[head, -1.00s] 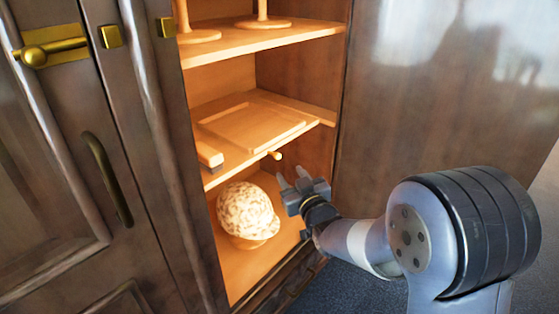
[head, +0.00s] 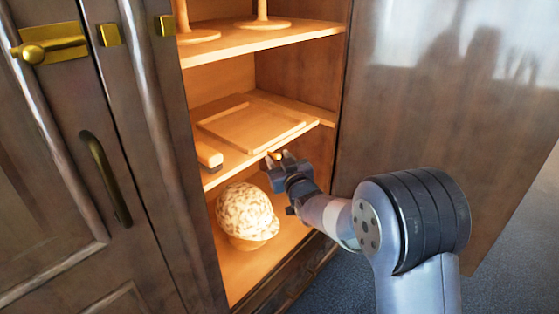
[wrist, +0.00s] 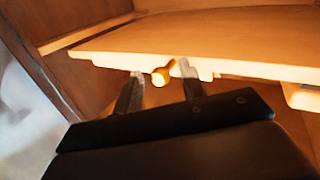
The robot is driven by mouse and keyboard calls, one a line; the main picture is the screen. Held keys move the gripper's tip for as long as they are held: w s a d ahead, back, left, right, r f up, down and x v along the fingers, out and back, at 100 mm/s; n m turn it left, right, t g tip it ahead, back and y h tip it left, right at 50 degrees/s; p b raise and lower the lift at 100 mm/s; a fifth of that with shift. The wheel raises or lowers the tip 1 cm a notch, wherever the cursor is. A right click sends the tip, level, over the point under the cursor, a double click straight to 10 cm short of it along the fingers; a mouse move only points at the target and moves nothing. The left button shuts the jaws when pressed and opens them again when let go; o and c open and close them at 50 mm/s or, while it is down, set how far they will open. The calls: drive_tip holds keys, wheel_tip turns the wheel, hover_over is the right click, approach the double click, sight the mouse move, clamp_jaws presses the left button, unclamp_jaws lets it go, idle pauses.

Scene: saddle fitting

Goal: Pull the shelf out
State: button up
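The middle shelf (head: 240,150) is a wooden board inside the open cabinet, with a small round knob (head: 276,155) at its front edge. In the wrist view the shelf (wrist: 210,45) spans the top, and its knob (wrist: 161,76) points toward me below the edge. My gripper (head: 278,158) is at the shelf's front edge. In the wrist view the gripper (wrist: 160,75) is open, with one finger on each side of the knob. A gap shows between the knob and each finger, so it does not look gripped.
A flat tray (head: 250,128) and a small block (head: 209,156) lie on the shelf. A speckled cap (head: 247,211) sits on a stand below. Stands rest on the upper shelf (head: 265,38). The open cabinet door (head: 430,130) is at right, the closed door (head: 50,190) at left.

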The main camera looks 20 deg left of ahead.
clamp_jaws()
idle(0.4)
